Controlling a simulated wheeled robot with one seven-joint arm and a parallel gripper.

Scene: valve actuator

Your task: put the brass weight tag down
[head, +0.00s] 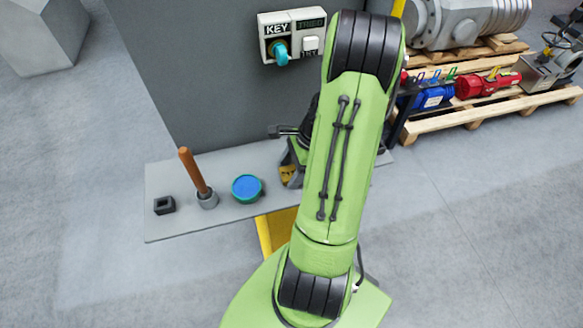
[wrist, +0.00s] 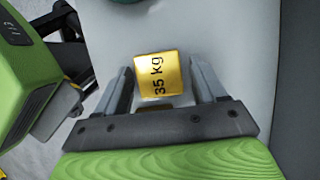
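The brass weight tag (wrist: 158,75), a yellow square marked "35 kg", shows in the wrist view between the fingers of my gripper (wrist: 161,72). The fingers stand apart on either side of it, with a narrow gap visible on the right, so the gripper looks open around the tag. A grey shelf surface (wrist: 230,50) lies behind the tag; whether the tag rests flat on it is hard to tell. In the head view, a bit of the yellow tag (head: 288,172) shows beside my arm, over the shelf (head: 225,216). My arm hides most of the gripper there.
A grey panel behind carries a key box (head: 292,37). Pallets with valve parts (head: 490,105) lie at the right.

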